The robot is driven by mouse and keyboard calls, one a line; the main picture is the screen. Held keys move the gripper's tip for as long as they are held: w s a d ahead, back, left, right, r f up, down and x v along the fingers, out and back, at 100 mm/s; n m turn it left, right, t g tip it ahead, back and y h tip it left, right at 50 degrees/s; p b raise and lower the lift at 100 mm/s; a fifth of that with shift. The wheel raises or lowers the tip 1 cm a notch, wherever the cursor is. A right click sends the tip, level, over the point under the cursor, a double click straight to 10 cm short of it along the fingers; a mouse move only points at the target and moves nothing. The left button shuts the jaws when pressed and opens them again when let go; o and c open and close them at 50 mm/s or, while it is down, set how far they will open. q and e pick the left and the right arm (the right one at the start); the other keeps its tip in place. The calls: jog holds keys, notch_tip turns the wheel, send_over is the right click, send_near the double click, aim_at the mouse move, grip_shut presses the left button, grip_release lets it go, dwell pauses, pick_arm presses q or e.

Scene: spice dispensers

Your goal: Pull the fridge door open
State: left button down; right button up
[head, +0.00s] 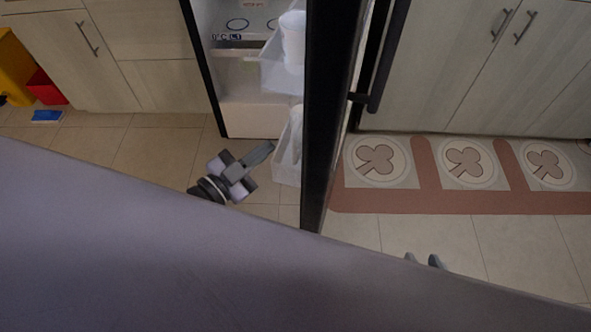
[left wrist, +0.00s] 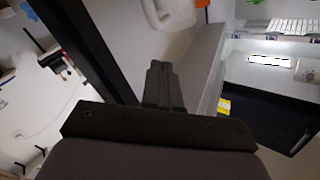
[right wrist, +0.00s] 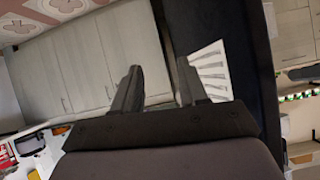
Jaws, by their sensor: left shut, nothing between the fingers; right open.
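The fridge door (head: 322,130) stands open in the head view, seen nearly edge-on as a tall black slab. Its dark handle (head: 388,60) is on the right side, and clear bins (head: 286,150) are on its inner side. The fridge's white interior (head: 250,118) shows to the left. My left gripper (head: 268,150) is shut and empty, on the inner side of the door near the lower bin; contact cannot be told. It also shows shut in the left wrist view (left wrist: 160,68). My right gripper (head: 424,259) is open on the door's outer side, mostly hidden; its spread fingers show in the right wrist view (right wrist: 158,80).
Pale cabinets (head: 465,70) stand to the right, with a patterned mat (head: 440,200) on the floor before them. More cabinets (head: 150,60) are at the left, near a red bin (head: 47,88) and a blue item (head: 46,116). The tiled floor left of the fridge is mostly clear.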

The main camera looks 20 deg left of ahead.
pick_arm(q)
jog(key=a+f+m+g+h+b, duration=0.3)
jog(key=a+m+g+h+b, duration=0.15)
jog(key=m+g+b, duration=0.65)
jog(key=a+f+m+g+h+b, duration=0.2)
jog(key=a+m+g+h+b, duration=0.3)
jog(key=m+b, duration=0.65)
jog(key=m+p, duration=0.1)
jog(key=m, duration=0.2)
send_over(290, 169)
jog(key=s+d, duration=0.2)
jog(key=s, duration=0.2)
jog(key=shift+a+n+h, duration=0.25)
pick_arm(e)
jog(key=w+a+f+y, duration=0.2)
jog(key=a+f+y, duration=0.2)
jog(key=a+f, duration=0.3)
notch_tip(290, 169, down, 4)
jog(key=shift+w+a+f+t, duration=0.15)
jog(key=shift+a+t, duration=0.15)
jog(key=shift+t, duration=0.1)
jog(key=shift+w, duration=0.1)
